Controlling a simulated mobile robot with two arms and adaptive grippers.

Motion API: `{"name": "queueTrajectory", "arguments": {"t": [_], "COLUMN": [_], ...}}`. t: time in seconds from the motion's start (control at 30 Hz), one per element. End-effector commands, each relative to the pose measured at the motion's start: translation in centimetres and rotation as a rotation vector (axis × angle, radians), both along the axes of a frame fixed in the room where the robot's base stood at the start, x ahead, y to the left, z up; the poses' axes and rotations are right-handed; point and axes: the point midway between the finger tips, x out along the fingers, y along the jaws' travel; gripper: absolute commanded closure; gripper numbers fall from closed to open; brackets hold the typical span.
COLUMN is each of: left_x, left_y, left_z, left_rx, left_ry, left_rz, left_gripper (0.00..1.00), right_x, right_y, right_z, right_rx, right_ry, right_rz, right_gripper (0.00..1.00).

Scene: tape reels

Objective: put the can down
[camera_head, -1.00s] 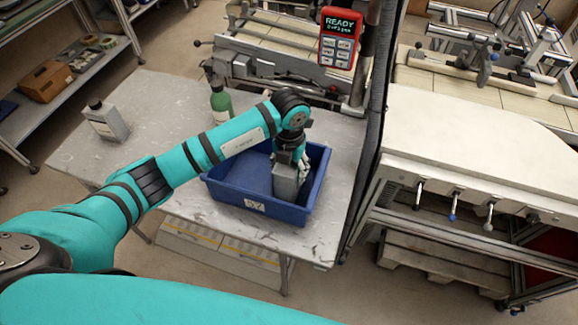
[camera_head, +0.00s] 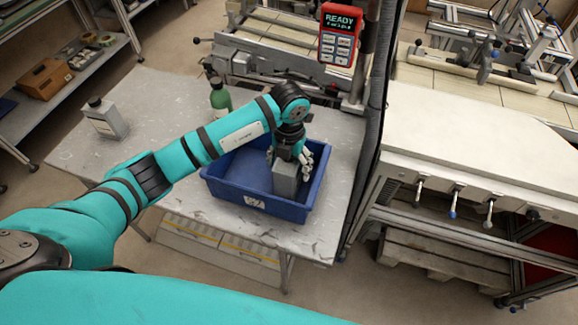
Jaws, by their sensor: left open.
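The can (camera_head: 285,181) is a grey block-shaped container and stands inside the blue bin (camera_head: 262,205), near the bin's right side. My left gripper (camera_head: 290,162) is open just above and behind the can. Its fingers are spread around the can's top; whether they touch it I cannot tell. The bin sits on the grey table and its left part shows bare blue floor. My right gripper is not in view.
A green bottle (camera_head: 220,100) stands behind the bin, and a grey dark-capped canister (camera_head: 105,119) stands at the table's left. A red READY panel (camera_head: 340,34) hangs on a post behind. A white-topped bench (camera_head: 470,150) is to the right.

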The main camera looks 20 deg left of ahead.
Motion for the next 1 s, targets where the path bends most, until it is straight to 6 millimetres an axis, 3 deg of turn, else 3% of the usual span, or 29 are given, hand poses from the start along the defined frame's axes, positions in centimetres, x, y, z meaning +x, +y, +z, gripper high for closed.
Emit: {"name": "queueTrajectory", "arguments": {"t": [0.3, 0.5, 0.7, 1.0], "left_x": [0.2, 0.1, 0.0, 0.0], "left_y": [0.0, 0.0, 0.0, 0.0], "left_z": [6.5, 9.7, 10.9, 10.9], "left_rx": [0.0, 0.0, 0.0, 0.0], "left_ry": [-0.008, -0.003, 0.0, 0.0], "left_rz": [0.0, 0.0, 0.0, 0.0], "left_gripper": [0.21, 0.21, 0.21, 0.21], "right_x": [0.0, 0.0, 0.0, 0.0], "right_y": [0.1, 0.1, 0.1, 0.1], "right_z": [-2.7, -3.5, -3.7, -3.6], "right_rx": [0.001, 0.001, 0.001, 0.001], "right_ry": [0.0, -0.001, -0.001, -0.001], "right_rz": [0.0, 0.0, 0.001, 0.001], "right_gripper": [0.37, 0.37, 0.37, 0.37]}}
